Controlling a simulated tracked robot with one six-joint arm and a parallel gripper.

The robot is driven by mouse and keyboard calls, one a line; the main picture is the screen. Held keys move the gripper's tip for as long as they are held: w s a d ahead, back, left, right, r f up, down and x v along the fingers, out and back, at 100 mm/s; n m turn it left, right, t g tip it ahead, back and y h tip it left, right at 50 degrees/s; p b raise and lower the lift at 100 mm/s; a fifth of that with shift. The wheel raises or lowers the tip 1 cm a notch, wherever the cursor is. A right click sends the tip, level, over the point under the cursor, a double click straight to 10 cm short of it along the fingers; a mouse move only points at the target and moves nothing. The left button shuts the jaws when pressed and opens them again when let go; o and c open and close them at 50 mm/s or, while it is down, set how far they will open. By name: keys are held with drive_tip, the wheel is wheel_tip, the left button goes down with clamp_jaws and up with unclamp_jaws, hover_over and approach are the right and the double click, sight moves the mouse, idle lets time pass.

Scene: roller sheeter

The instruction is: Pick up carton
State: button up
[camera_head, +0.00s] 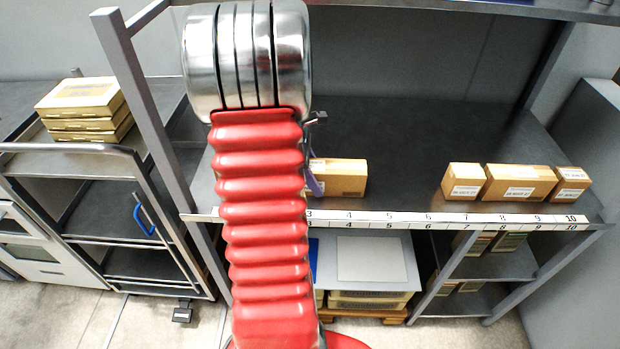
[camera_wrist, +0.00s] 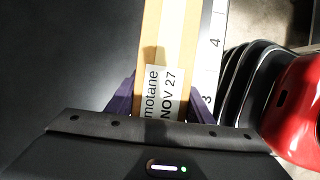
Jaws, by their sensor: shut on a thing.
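A tan carton (camera_head: 342,178) lies on the dark shelf near its front edge, by numbers 3 and 4 of the ruler strip. My red arm hides its left end in the head view. In the wrist view the carton (camera_wrist: 180,30) runs up between the purple fingers of my gripper (camera_wrist: 165,93). Its white label reads "motane" and "NOV 27". My gripper is shut on the carton, one finger on each side. In the head view only a small purple part of the gripper (camera_head: 314,183) shows beside my arm. I cannot tell whether the carton touches the shelf.
Several other cartons (camera_head: 519,183) stand at the right of the shelf. A numbered strip (camera_head: 400,217) runs along its front edge. Grey posts (camera_head: 152,110) frame the rack. A cart (camera_head: 75,148) at the left bears stacked boxes (camera_head: 82,97). The shelf middle (camera_head: 410,140) is clear.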

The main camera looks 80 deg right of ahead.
drive_tip(key=shift+c, duration=1.4)
wheel_tip(320, 180, up, 10)
drive_tip(key=shift+r, duration=0.1)
